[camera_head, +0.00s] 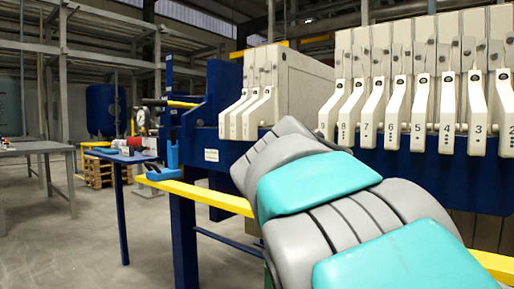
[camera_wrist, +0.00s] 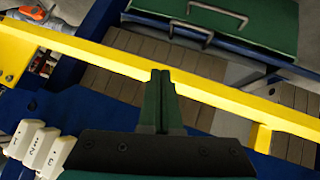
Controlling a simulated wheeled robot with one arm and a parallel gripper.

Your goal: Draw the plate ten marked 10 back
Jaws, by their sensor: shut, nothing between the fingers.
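White plate handles hang in a row at the right of the head view; marks from 8 (camera_head: 348,108) to 2 show on several of them. Three more handles stand apart at the left, the middle one (camera_head: 243,115) among them, with marks too small to read. I cannot make out a 10 on any handle. In the wrist view, my gripper (camera_wrist: 161,76) is shut and empty, apart from the white handles (camera_wrist: 40,145) at the lower left. My gripper is hidden in the head view.
A yellow rail (camera_wrist: 215,92) crosses the wrist view below my fingers and shows along the press in the head view (camera_head: 205,195). A green box (camera_wrist: 225,25) with metal handles lies beyond it.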

